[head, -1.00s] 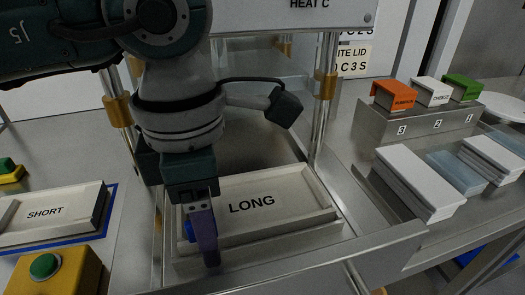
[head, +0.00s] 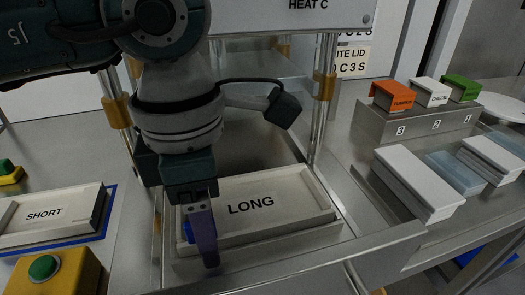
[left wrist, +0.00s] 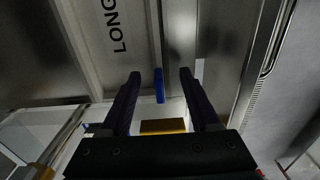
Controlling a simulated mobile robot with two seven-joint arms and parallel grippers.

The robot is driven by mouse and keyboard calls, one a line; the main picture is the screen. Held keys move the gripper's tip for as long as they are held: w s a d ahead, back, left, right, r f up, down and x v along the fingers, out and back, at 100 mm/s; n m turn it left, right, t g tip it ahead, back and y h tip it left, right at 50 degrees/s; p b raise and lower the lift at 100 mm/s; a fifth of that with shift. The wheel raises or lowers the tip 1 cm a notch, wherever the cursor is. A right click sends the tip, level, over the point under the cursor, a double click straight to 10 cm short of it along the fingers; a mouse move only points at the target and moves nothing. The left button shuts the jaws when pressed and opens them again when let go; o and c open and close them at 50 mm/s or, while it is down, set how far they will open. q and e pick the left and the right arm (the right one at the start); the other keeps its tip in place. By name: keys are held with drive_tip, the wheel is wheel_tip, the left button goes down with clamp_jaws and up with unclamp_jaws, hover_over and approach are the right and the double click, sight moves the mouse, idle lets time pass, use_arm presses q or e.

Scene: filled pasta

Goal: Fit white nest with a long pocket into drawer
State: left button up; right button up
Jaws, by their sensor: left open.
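The white nest marked LONG (head: 290,202) lies in the open metal drawer (head: 300,250) under the HEAT C housing. It sits roughly level, with a strip of drawer floor along its front. My left gripper (head: 208,258) is at the nest's left front corner, pointing down. In the left wrist view, the two dark fingers (left wrist: 158,76) are apart, with a blue tab (left wrist: 159,86) between them and the nest (left wrist: 108,40) beyond at upper left. The fingers do not appear to press on the tab. My right gripper is not in view.
A white SHORT nest (head: 45,215) on a blue base stands at left, beside a yellow box with a green button (head: 44,267). Right of the drawer stand stacks of white lids (head: 418,180) and a metal step with orange (head: 394,93), white and green blocks. Posts flank the drawer.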

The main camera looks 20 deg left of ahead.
use_arm(q)
drive_tip(key=shift+r+p, duration=2.55)
drive_tip(key=shift+r, duration=1.05)
drive_tip(key=shift+f, duration=0.1)
